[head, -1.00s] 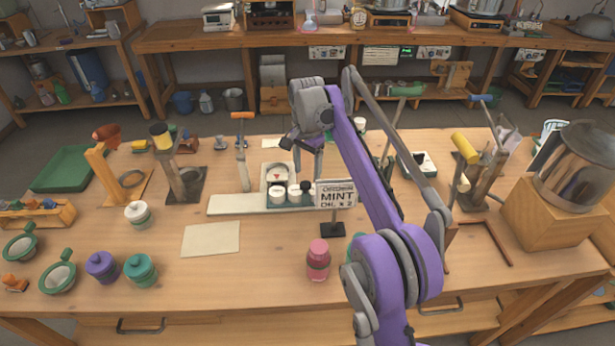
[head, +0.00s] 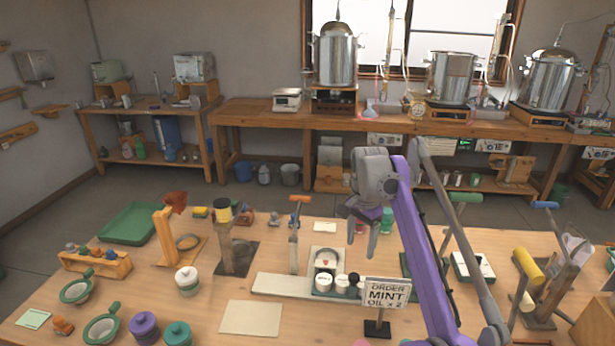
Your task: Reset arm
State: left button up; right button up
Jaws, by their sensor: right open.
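My right gripper (head: 363,228) is at the end of my purple and grey arm, which comes in from the lower right. It is raised over the back part of the wooden table, with its fingers pointing down. It is open and I see nothing held in it. Below it stands a pale tray (head: 325,257) with white-lidded jars (head: 341,284) at its front. The sign reading "ORDER MINT OIL x 2" (head: 386,293) stands in front of the arm's left side. My left gripper is out of view.
A green tray (head: 130,222) lies at the back left. A wooden clamp stand (head: 165,235) and an orange-handled tool (head: 295,235) stand left of the gripper. A back bench (head: 260,112) holds steel stills (head: 337,53).

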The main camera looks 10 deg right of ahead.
jog(key=s+a+r+n+t+p, duration=0.25)
jog(key=s+n, duration=0.35)
jog(key=s, duration=0.8)
jog(key=s+a+f+n+t+p, duration=0.1)
jog(key=s+f+n, duration=0.2)
jog(key=s+f, duration=0.3)
jog(key=s+a+f+n+t+p, duration=0.1)
jog(key=s+f, duration=0.6)
jog(key=s, duration=0.7)
jog(key=shift+a+n+t, duration=0.35)
jog(key=shift+n+t, duration=0.1)
jog(key=shift+n, duration=0.55)
